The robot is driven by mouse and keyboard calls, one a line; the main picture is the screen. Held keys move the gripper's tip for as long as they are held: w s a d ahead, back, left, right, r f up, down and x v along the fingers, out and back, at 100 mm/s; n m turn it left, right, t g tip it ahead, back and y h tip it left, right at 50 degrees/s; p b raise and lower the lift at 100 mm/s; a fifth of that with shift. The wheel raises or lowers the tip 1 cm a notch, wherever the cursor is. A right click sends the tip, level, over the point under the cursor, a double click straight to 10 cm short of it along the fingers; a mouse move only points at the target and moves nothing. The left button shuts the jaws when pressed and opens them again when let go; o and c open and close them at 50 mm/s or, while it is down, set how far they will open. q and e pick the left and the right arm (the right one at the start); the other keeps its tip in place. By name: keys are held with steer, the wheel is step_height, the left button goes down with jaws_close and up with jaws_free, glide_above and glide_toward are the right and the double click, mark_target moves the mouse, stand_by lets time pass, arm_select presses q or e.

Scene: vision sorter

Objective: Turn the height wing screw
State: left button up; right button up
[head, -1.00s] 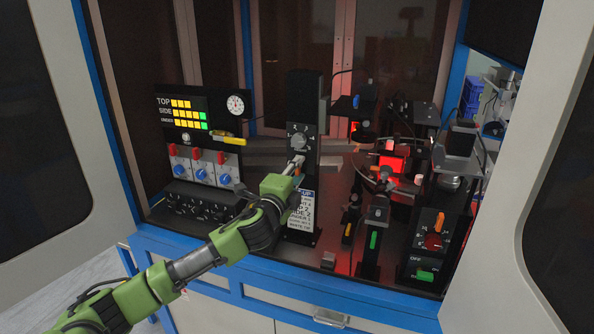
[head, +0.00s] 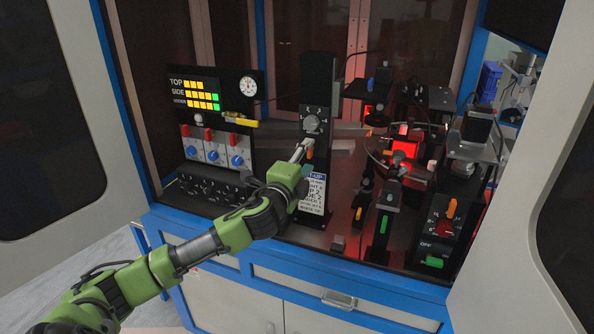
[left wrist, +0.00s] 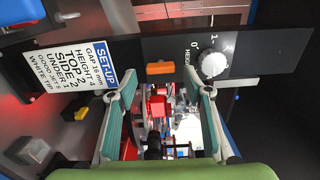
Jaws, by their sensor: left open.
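The height post (head: 318,85) is a black upright plate with a round grey dial knob (head: 312,124). In the left wrist view the knob (left wrist: 214,64) has 0, 1 and a partly hidden word starting "HEIGH" beside it. A small orange bar (left wrist: 160,68), which looks like the wing screw, sits on the same plate between the knob and the set-up label. It also shows below the dial in the head view (head: 310,153). My left gripper (left wrist: 160,95) is open and empty, its fingers spread either side of the orange bar's line, apart from it. My right gripper is out of view.
The white set-up label (head: 312,192) is on the lower post. A panel with lit bars and blue knobs (head: 212,152) stands left. A red-lit block (head: 405,148) and a green-handled post (head: 384,222) stand right. The blue cabinet edge (head: 240,240) runs in front.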

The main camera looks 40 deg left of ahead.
arm_select(q)
steer(key=v, duration=0.9)
steer(key=shift+s, duration=0.25)
steer(key=shift+d+f, duration=0.1)
